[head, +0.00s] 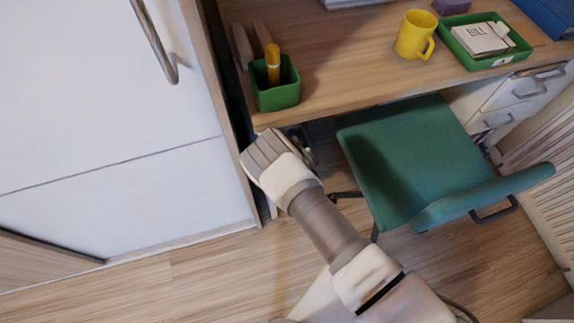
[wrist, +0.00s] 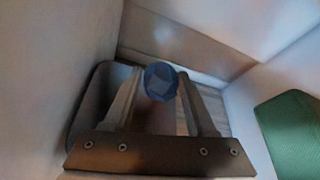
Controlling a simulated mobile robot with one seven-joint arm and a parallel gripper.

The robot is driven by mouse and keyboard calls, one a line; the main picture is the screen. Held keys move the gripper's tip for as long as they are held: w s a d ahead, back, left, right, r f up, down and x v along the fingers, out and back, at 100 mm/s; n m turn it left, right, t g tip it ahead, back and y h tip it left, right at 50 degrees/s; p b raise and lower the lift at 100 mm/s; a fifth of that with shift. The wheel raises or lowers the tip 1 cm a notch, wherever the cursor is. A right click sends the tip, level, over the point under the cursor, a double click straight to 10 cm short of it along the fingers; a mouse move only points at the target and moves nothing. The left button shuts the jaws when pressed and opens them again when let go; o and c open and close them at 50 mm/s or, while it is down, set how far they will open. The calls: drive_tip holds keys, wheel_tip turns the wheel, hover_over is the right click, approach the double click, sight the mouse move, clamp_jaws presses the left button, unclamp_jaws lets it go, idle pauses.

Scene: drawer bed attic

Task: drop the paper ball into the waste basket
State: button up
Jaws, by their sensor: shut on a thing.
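A dark blue faceted paper ball (wrist: 161,81) is between the fingertips of my gripper (wrist: 160,92) in the wrist view. The gripper is shut on it. A dark grey waste basket (wrist: 86,92) is below and behind the fingers, left of centre. The ball appears near the right side of its opening; the fingers hide part of the basket, so I cannot tell if the ball is fully over it. In the head view my gripper hangs at the desk's front edge beside the cabinet, its fingers mostly hidden by my wrist. The ball and basket cannot be made out there.
A green chair (head: 415,160) stands right of my arm; its edge shows in the wrist view (wrist: 290,130). A white cabinet (head: 110,120) closes off the left. The desk (head: 345,75) holds a green pen cup (head: 276,92), yellow mug (head: 414,36) and green tray (head: 486,62).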

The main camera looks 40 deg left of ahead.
wheel_tip(320, 180, down, 5)
drive_tip(key=b, duration=0.4)
drive_tip(key=shift+f, duration=0.1)
drive_tip(key=o, duration=1.4)
drive_tip(key=shift+c, duration=0.2)
drive_tip(key=p+v, duration=0.7)
drive_tip(key=v, duration=1)
drive_tip(key=shift+d, duration=0.2)
drive_tip(key=shift+s, duration=0.15)
